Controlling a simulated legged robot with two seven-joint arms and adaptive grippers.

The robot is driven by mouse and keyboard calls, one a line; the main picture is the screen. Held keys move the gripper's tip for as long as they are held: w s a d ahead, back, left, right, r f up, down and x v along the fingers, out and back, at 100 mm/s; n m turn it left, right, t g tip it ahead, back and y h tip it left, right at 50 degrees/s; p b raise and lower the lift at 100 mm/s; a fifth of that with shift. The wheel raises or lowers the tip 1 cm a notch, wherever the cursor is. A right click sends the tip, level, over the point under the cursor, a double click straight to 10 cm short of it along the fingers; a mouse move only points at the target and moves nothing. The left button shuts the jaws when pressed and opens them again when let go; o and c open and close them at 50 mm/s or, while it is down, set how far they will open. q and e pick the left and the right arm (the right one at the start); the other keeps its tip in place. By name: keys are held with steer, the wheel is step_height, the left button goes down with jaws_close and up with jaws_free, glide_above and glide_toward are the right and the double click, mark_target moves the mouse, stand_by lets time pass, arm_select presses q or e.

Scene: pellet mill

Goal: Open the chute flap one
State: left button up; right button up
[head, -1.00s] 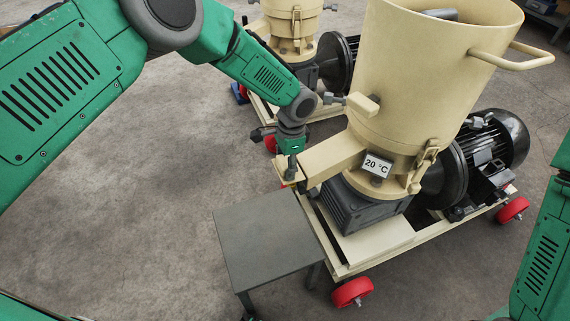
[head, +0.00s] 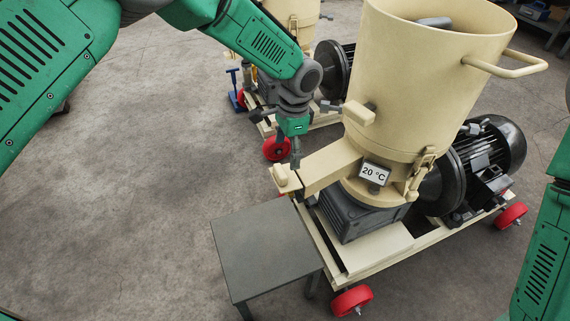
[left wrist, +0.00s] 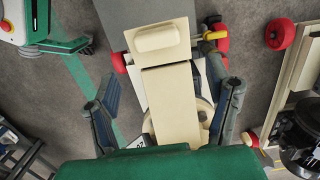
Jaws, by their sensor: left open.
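The near cream pellet mill has a sloping chute (head: 330,165) with a flap (head: 288,181) at its lower end. The flap juts outward from the chute mouth, and its block-shaped handle faces up. In the left wrist view the flap (left wrist: 157,40) lies beyond the chute's flat top (left wrist: 172,105). My left gripper (head: 296,157) is open and empty, pointing down just above and behind the chute's end. In the left wrist view its fingers (left wrist: 165,95) are spread either side of the chute, apart from the flap. My right gripper is out of view.
A grey stand (head: 265,248) is below the chute mouth. A second mill (head: 290,25) stands behind, with a blue-handled part (head: 236,95) beside it. Red wheels (head: 352,300) carry the near frame. Floor at left is clear.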

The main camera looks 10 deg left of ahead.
arm_select(q)
steer(key=r, duration=0.3)
steer(key=shift+w+d+r, duration=0.15)
steer(key=shift+d+r, duration=0.1)
steer(key=shift+r, duration=0.05)
